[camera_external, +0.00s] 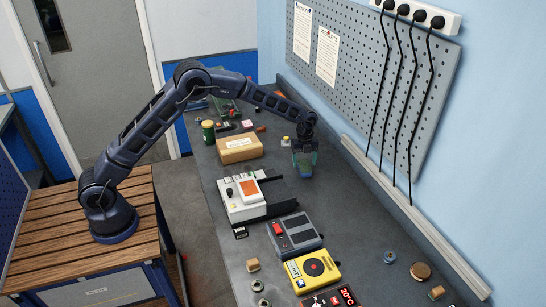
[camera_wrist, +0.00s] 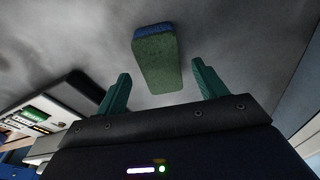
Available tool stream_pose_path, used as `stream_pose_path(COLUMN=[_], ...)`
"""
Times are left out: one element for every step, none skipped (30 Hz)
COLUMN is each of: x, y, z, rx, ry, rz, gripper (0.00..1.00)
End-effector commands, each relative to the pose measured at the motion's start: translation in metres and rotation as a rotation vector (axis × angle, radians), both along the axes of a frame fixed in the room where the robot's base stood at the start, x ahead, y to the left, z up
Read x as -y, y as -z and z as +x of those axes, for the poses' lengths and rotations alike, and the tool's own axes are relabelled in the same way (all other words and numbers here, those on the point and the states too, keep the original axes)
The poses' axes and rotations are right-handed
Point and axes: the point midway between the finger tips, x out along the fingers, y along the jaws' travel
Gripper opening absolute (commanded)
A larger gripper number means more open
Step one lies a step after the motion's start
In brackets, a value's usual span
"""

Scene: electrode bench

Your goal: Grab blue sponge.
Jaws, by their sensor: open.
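The sponge (camera_wrist: 157,62) shows in the wrist view as a block with a broad green face and a blue strip along its top edge. It lies on the grey bench top, ahead of my gripper (camera_wrist: 160,88). The gripper's two green fingers are apart, one to each side of the sponge's lower end in the picture, with nothing held between them. In the external view my gripper (camera_external: 305,172) points down over the bench. The sponge cannot be made out clearly there, as the gripper covers that spot.
A white device with an orange panel (camera_external: 249,190), a grey box (camera_external: 295,235) and a yellow meter (camera_external: 313,270) stand in a row nearer the camera. A cardboard box (camera_external: 240,149) is left of my gripper. The pegboard wall (camera_external: 400,80) rises on the right.

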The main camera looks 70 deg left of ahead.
Motion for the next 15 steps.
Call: stream_pose_path(x=[0.002,0.002,0.002,0.002,0.003,0.003,0.003,0.004,0.004,0.004,0.004,0.004,0.004,0.004,0.004], y=[0.008,0.013,0.018,0.022,0.024,0.027,0.028,0.029,0.029,0.029,0.029,0.029,0.029,0.029,0.029], z=[0.001,0.001,0.001,0.001,0.001,0.001,0.001,0.001,0.001,0.001,0.001,0.001,0.001,0.001,0.001], rx=[-0.002,-0.003,-0.003,-0.002,-0.002,0.0,0.0,0.0,0.001,0.001,0.001,0.001,0.0,0.0,0.0], ry=[0.001,0.001,0.001,0.001,0.0,0.0,0.0,0.0,0.0,0.0,0.0,0.0,0.0,0.0,0.0], rz=[-0.001,0.0,0.0,0.0,0.0,0.0,0.0,0.0,0.0,0.0,0.0,0.0,0.0,0.0,0.0], gripper=[0.71,0.71,0.71,0.71,0.71,0.71,0.71,0.71,0.71,0.71,0.71,0.71,0.71,0.71,0.71])
